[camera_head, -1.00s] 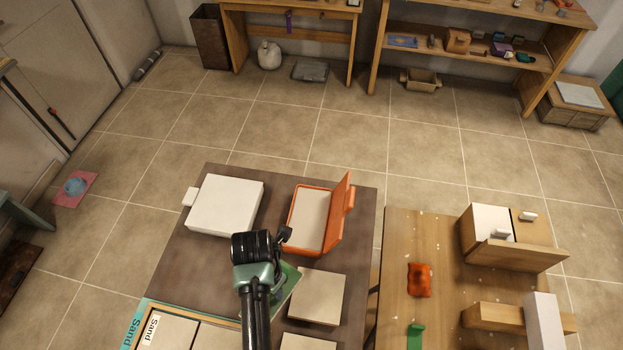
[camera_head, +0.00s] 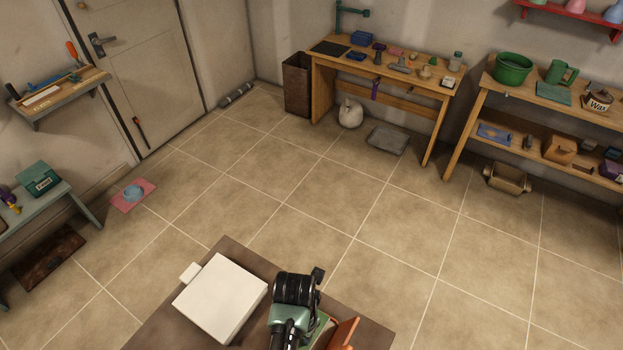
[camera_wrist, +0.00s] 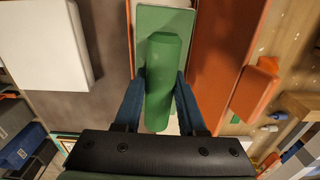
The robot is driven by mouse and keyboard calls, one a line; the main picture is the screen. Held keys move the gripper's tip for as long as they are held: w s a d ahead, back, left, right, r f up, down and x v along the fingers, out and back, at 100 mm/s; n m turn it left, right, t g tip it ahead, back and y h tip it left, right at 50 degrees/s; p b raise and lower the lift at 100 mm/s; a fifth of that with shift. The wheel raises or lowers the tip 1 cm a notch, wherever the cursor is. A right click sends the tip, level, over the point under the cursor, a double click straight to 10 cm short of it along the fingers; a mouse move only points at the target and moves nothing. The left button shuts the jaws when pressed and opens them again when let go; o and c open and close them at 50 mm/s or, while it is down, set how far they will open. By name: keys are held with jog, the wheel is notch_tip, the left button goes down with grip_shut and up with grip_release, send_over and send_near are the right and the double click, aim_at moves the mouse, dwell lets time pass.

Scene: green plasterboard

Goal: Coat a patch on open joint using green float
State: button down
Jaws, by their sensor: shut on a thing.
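The green float shows in the wrist view, with a thick green handle (camera_wrist: 165,85) and a paler green flat plate (camera_wrist: 164,18) beyond it. My gripper (camera_wrist: 161,85) has its two blue fingers closed on either side of the handle. In the head view, my wrist hides the fingers, and a sliver of green (camera_head: 318,326) shows beside it, probably the float. An orange open case (camera_wrist: 225,50) lies to the right of the float in the wrist view; its edge shows in the head view (camera_head: 345,334). I cannot make out an open joint.
A white box (camera_head: 222,298) stands on the dark table (camera_head: 150,332), left of my wrist; it also shows in the wrist view (camera_wrist: 43,45). Tiled floor (camera_head: 290,210) lies free beyond. A workbench (camera_head: 390,80) and shelves (camera_head: 540,100) stand along the back wall.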

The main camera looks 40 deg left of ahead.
jog(key=shift+s+f+b, duration=0.25)
jog(key=shift+f+b, duration=0.2)
notch_tip(320, 180, down, 5)
jog(key=b, duration=0.4)
jog(key=shift+r+b, duration=0.1)
jog(key=shift+b, duration=0.3)
jog(key=shift+w+f, duration=0.1)
jog(key=shift+f, duration=0.5)
jog(key=shift+f, duration=0.1)
dwell(1.4)
notch_tip(320, 180, up, 7)
jog(key=p, duration=0.7)
dwell(0.8)
